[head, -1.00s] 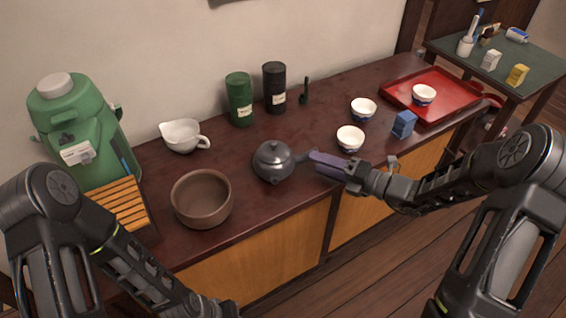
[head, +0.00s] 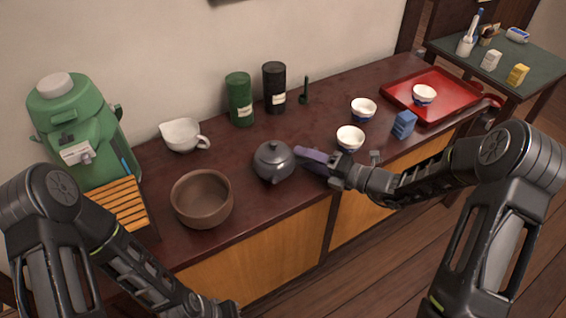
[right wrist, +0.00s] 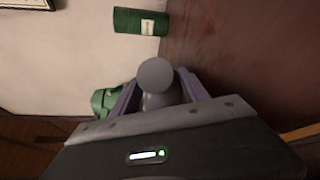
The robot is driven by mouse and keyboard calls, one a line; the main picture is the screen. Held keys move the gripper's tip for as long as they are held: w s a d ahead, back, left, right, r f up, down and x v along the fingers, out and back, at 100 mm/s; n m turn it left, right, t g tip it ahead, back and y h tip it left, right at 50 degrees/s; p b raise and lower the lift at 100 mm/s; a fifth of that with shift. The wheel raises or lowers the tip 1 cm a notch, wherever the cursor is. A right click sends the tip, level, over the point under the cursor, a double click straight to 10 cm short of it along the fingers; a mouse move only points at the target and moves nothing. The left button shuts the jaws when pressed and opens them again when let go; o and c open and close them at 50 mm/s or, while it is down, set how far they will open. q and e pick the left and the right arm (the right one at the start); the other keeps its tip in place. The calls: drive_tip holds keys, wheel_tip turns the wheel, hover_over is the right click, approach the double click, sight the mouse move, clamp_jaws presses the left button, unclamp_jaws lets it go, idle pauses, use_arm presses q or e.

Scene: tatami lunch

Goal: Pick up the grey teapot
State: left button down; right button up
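The grey teapot (head: 270,163) stands upright on the dark red-brown counter, its lid on and its side handle pointing right. My right gripper (head: 312,158), with purple fingers, is at the handle from the right. In the right wrist view, the round grey handle end (right wrist: 156,75) lies between the two spread fingers (right wrist: 158,92). A gap shows beside the handle, so the gripper looks open around it. In the head view the fingers hide most of the handle. My left arm reaches to the bottom edge, and its gripper fingers are out of view.
A brown bowl (head: 201,199) stands left of the teapot, and a white pourer (head: 181,135) behind. Green (head: 239,100) and black (head: 274,88) canisters stand near the wall. White cups (head: 350,138) and a blue block (head: 403,125) are to the right, near a red tray (head: 452,112).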

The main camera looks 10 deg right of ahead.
clamp_jaws()
idle(0.3)
idle(0.9)
